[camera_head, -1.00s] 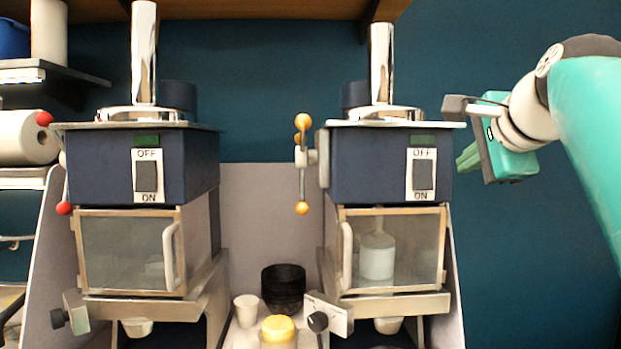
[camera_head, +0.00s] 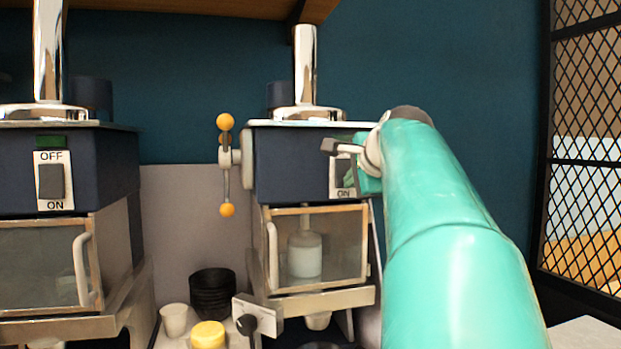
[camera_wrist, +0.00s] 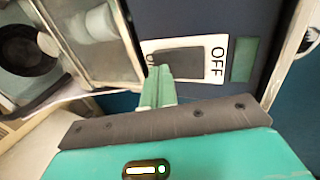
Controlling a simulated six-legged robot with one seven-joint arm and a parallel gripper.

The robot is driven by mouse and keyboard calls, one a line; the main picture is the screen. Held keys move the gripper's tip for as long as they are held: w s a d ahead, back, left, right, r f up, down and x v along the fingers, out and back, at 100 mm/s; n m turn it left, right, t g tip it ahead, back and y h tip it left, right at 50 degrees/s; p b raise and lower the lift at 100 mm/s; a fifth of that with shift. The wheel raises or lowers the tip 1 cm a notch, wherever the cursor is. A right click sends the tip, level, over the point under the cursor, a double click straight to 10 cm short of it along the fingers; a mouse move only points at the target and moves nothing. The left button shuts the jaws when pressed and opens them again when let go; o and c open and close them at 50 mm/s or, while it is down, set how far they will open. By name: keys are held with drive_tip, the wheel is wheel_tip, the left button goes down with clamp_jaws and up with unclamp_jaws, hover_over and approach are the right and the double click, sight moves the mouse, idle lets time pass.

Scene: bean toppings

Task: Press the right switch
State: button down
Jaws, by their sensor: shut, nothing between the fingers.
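The right switch (camera_head: 342,176) is a dark rocker on a white OFF/ON plate, on the front of the right dark-blue machine (camera_head: 290,165). My arm hides much of it in the head view. In the wrist view the right switch (camera_wrist: 190,58) shows sideways, with OFF at the right. My gripper (camera_wrist: 160,72) is shut and empty, its green fingertips at the lower edge of the rocker, towards the ON end. Whether they touch it I cannot tell. In the head view my gripper (camera_head: 348,178) is in front of the plate, mostly hidden.
The left machine (camera_head: 100,165) has a like switch (camera_head: 51,181). A lever with orange knobs (camera_head: 226,165) stands out at the right machine's left side. Black bowls (camera_head: 212,292), a white cup (camera_head: 174,319) and a yellow-lidded jar (camera_head: 208,335) sit between the machines. A mesh partition (camera_head: 585,150) is at right.

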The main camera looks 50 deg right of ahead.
drive_tip(key=shift+w+f, duration=0.1)
drive_tip(key=shift+w, duration=0.05)
drive_tip(key=shift+w+d+f, duration=0.15)
drive_tip(key=shift+w+d, duration=0.05)
idle(0.4)
